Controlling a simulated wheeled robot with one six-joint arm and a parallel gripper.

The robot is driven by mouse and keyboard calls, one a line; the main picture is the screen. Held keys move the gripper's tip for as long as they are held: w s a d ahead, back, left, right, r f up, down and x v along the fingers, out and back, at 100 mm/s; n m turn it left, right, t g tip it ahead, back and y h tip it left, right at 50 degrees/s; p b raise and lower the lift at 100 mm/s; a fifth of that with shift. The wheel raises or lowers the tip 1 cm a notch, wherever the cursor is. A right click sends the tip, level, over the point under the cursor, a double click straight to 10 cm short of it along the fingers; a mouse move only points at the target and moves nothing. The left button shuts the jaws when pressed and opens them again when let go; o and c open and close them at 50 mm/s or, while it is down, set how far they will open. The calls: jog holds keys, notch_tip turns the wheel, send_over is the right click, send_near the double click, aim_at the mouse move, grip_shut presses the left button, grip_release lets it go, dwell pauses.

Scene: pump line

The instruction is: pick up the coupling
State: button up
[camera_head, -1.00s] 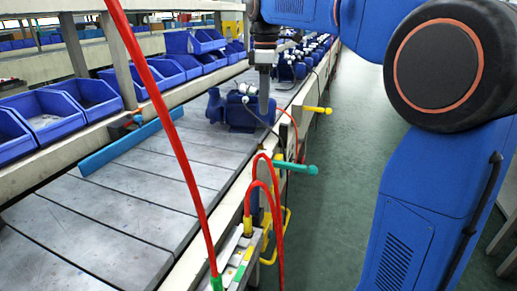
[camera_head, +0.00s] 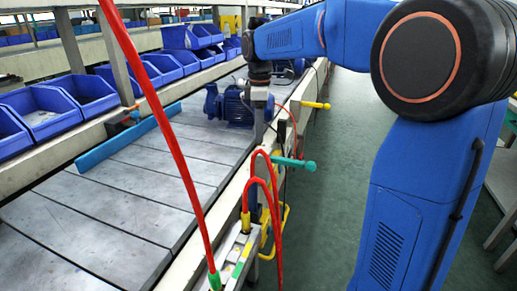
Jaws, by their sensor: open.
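I cannot make out a coupling anywhere in this view; it may be hidden or too small to tell. My gripper (camera_head: 258,139) points down at the right edge of the line, just right of and nearer than a blue pump (camera_head: 231,107). Its fingers are seen nearly edge-on as one narrow grey strip, with no held object visible. The pump sits on the grey slatted line (camera_head: 110,196), and my wrist covers part of what lies behind it.
Blue bins (camera_head: 82,92) line the left shelf. A light blue bar (camera_head: 128,138) lies along the line's left side. Red hoses (camera_head: 165,130) rise in front. Yellow (camera_head: 314,105) and teal (camera_head: 296,163) handles stick out over the open green floor (camera_head: 330,200).

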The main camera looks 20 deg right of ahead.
jog(key=shift+a+f, duration=0.2)
jog(key=shift+f, duration=2.55)
jog(key=c, duration=1.1)
